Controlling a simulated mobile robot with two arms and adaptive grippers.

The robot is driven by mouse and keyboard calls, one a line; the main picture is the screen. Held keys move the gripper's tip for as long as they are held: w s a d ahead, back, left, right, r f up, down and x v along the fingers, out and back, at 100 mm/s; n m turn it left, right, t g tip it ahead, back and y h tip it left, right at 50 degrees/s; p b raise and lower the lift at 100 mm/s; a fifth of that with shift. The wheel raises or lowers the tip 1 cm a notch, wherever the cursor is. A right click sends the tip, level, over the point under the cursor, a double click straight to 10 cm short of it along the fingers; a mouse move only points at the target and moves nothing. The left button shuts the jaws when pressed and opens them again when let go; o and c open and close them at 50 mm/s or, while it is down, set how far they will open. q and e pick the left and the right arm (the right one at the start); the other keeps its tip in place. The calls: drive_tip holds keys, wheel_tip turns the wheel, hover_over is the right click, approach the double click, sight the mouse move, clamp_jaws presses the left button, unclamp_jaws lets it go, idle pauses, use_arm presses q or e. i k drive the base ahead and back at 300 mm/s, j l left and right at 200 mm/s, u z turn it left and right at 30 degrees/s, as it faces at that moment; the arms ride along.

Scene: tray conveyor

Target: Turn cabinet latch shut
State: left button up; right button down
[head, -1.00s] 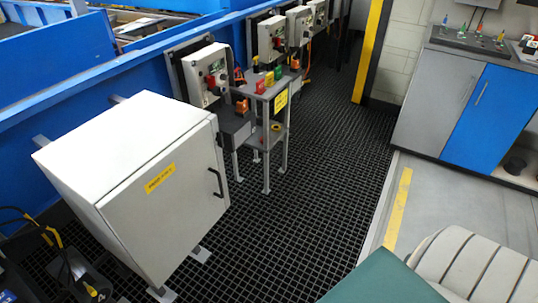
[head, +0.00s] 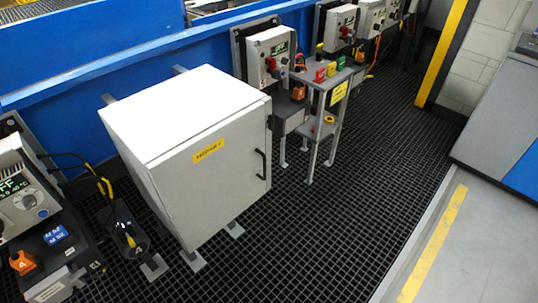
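The white cabinet (head: 205,190) stands on feet on the black grating, left of centre in the head view. Its front door looks closed and carries a yellow label (head: 208,151). A black handle (head: 261,164), which may be the latch, sits upright near the door's right edge. I cannot tell whether it is latched. Neither of my grippers is in view.
A grey stand (head: 322,95) with small coloured items is right of the cabinet. Control boxes (head: 270,57) line the blue conveyor wall (head: 110,67). Another control unit (head: 28,200) with a cable is at left. The grating (head: 340,220) in front is clear.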

sight(271, 120)
drive_tip(key=u, duration=0.35)
drive_tip(key=i+l+u, duration=0.1)
drive_tip(key=l+u, duration=0.8)
drive_tip(key=l, duration=0.25)
